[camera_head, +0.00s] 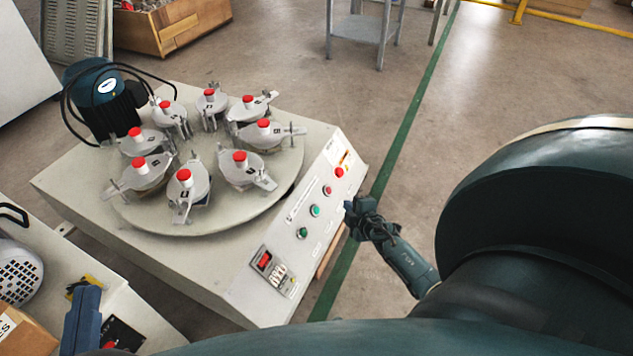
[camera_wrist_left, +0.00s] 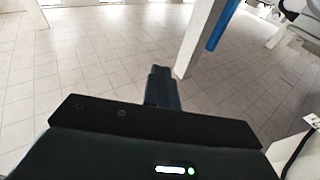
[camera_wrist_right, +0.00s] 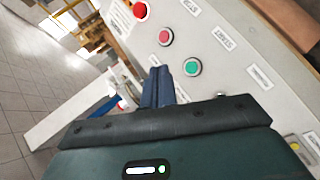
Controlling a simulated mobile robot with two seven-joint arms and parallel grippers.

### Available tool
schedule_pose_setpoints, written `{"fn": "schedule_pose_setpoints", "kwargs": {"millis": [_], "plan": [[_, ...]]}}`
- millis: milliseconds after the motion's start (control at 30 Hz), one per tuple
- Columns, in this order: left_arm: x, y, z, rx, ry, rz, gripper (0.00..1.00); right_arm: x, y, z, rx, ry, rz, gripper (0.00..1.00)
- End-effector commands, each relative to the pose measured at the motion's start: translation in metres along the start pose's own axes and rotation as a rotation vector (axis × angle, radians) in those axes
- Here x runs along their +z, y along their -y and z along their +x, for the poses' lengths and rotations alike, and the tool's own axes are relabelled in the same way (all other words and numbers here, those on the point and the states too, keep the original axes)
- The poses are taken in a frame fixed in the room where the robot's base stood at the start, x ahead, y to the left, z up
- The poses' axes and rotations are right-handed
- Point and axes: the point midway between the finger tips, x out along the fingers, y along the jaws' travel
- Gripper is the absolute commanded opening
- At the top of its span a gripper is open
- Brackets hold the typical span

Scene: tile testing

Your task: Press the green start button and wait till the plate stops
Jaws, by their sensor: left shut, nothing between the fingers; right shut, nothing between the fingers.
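The grey testing machine's round plate (camera_head: 245,208) carries several metal clamps with red knobs. My right gripper (camera_head: 353,208) is shut and empty beside the panel's right edge, apart from the buttons.
A dark motor (camera_head: 105,100) with a cable stands at the machine's back left. Another machine (camera_head: 45,265) is at lower left, close to my left arm. A wooden crate (camera_head: 170,25) and a metal stand (camera_head: 360,28) are behind. Floor right of the panel is clear.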

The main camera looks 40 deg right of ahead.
Motion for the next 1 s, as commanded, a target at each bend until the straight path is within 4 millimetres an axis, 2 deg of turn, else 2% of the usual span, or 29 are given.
{"fn": "schedule_pose_setpoints", "kwargs": {"millis": [467,600,1000], "plan": [[-0.002,0.000,0.002,0.004,-0.024,0.005,0.00,-0.002,0.003,0.005,0.002,-0.001,0.000,0.00],[-0.005,0.002,0.005,0.010,-0.071,0.029,0.00,-0.008,0.010,0.017,0.002,-0.001,0.000,0.00],[-0.044,0.012,0.018,0.038,-0.338,0.192,0.00,-0.031,0.034,0.060,0.001,-0.002,0.000,0.00]]}}
